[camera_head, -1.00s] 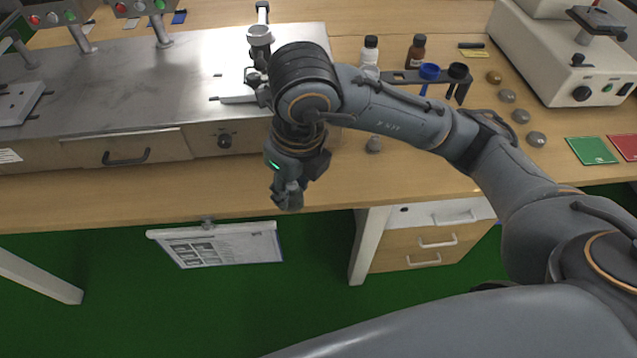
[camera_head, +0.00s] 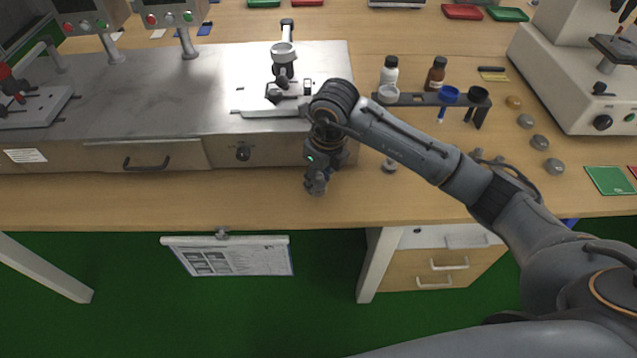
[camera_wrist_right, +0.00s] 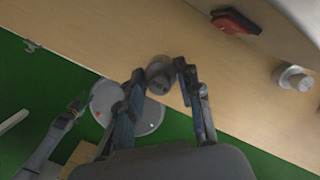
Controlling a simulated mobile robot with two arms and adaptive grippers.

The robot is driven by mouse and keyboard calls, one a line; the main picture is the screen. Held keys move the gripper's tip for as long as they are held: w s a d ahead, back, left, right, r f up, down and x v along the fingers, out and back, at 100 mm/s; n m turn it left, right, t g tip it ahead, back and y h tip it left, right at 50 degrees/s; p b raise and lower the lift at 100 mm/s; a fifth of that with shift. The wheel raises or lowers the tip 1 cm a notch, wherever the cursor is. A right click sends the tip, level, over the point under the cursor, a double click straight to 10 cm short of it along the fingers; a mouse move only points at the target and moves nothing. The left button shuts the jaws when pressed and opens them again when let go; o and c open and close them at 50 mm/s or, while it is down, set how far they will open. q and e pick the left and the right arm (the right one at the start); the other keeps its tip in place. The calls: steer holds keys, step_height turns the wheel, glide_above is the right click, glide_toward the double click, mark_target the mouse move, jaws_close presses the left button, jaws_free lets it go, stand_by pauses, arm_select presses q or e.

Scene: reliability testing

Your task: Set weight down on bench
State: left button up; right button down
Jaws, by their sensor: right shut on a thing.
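My right gripper (camera_head: 316,185) is over the front strip of the wooden bench (camera_head: 230,205), just in front of the metal machine. In the right wrist view the gripper's fingers (camera_wrist_right: 160,80) are closed around a small grey cylindrical weight (camera_wrist_right: 159,70). I cannot tell whether the weight touches the bench top. In the head view the weight is mostly hidden by the gripper. Another weight (camera_head: 389,166) stands on the bench to the right; it also shows in the right wrist view (camera_wrist_right: 293,78). My left gripper (camera_wrist_right: 78,104) appears small at the left of the wrist view, its jaws unclear.
The metal machine (camera_head: 180,85) fills the bench at the back left. A dark holder (camera_head: 418,99) with cups, two bottles and several round weights stand to the right. A clipboard (camera_head: 230,256) hangs below the front edge. The front strip left of the gripper is clear.

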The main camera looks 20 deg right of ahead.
steer(key=shift+f, duration=1.15)
steer(key=shift+s, duration=0.1)
steer(key=shift+f, duration=0.25)
steer(key=c, duration=0.9)
jaws_free()
steer(key=shift+r, duration=0.1)
step_height(320, 180, up, 12)
steer(key=s, duration=0.1)
steer(key=shift+s+d+b, duration=0.3)
steer(key=shift+d, duration=0.1)
